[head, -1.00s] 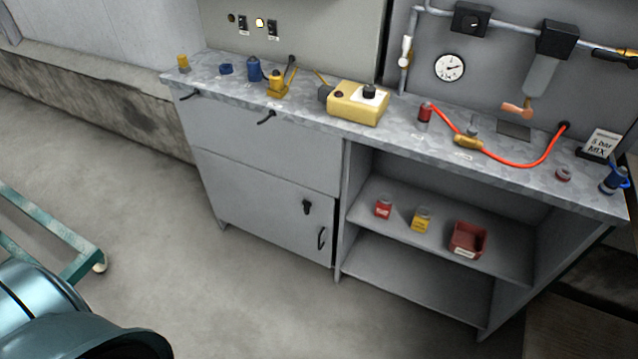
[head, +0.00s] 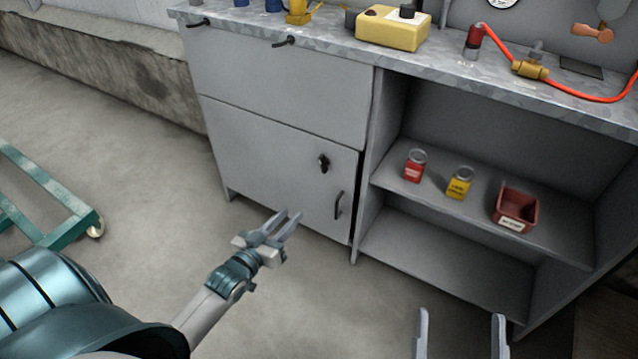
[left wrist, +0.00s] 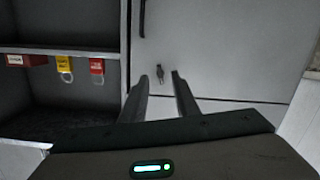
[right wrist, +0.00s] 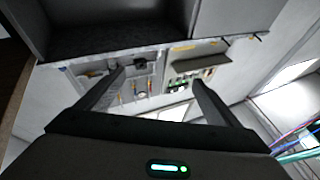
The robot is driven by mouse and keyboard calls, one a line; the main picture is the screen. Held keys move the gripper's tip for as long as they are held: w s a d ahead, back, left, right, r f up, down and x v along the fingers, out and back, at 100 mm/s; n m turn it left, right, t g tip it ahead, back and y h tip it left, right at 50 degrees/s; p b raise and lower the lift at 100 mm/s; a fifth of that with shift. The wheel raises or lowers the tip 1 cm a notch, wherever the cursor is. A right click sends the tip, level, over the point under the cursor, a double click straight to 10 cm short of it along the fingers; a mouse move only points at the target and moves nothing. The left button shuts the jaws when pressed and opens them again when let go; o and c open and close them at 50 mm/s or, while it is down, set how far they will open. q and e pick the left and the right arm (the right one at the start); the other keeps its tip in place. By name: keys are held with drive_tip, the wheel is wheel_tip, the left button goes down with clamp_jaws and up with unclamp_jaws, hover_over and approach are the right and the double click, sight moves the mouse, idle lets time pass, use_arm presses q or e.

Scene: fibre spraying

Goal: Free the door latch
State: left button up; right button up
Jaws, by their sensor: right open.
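The black door latch (head: 323,163) is on the upper right of the grey cabinet door (head: 270,150), above a black pull handle (head: 338,205). The door looks closed. My left gripper (head: 290,215) is open and empty, in front of the door, lower left of the latch in the head view. In the left wrist view the latch (left wrist: 160,73) shows between the two fingertips (left wrist: 160,76), apart from them. My right gripper (head: 460,316) is open and empty at the bottom of the head view, in front of the open shelves. It also shows in the right wrist view (right wrist: 158,76).
A yellow box (head: 393,30) and an orange hose (head: 575,92) lie on the worktop. A green frame (head: 45,190) stands left; floor before the door is clear.

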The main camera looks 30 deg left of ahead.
use_arm(q)
drive_tip(key=r, duration=0.1)
drive_tip(key=r+t+b, duration=0.1)
drive_tip(key=a+r, duration=0.1)
drive_tip(key=shift+w+r, duration=0.3)
drive_tip(key=shift+w, duration=0.1)
use_arm(e)
drive_tip(key=s+d+r+t, duration=0.1)
drive_tip(key=s+r+t, duration=0.1)
drive_tip(key=r, duration=0.3)
drive_tip(key=shift+s, duration=0.55)
